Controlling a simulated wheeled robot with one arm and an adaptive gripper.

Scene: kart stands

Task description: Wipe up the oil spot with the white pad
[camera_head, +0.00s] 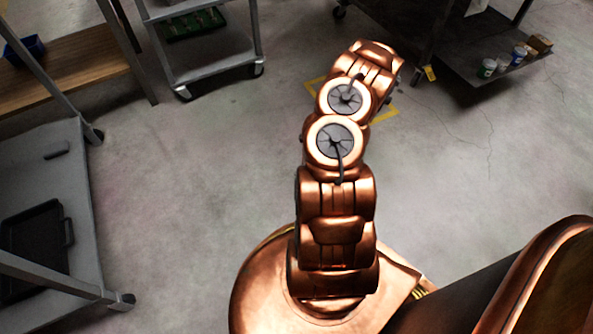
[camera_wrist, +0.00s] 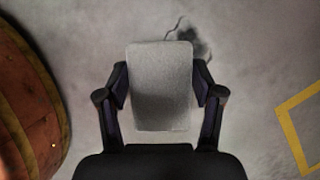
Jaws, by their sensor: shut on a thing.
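My gripper (camera_wrist: 160,92) shows in the wrist view, with one dark finger on each side of a pale grey-white pad (camera_wrist: 160,85). It is shut on the pad, which is flat and roughly rectangular. Just beyond the pad's upper right corner is a dark spot (camera_wrist: 188,36) on the concrete floor, with a crack running from it. The pad hides part of this area, and I cannot tell whether the pad touches the floor. In the head view my copper arm reaches away over the floor and hides the gripper, the pad and the spot.
Yellow floor marking (camera_head: 385,114) shows near my arm's end. A dark cart (camera_head: 462,66) with small cups (camera_head: 487,68) stands at the upper right. A grey cart (camera_head: 205,60) stands at the upper left, and another with a black tray (camera_head: 38,235) at the left. Floor between is clear.

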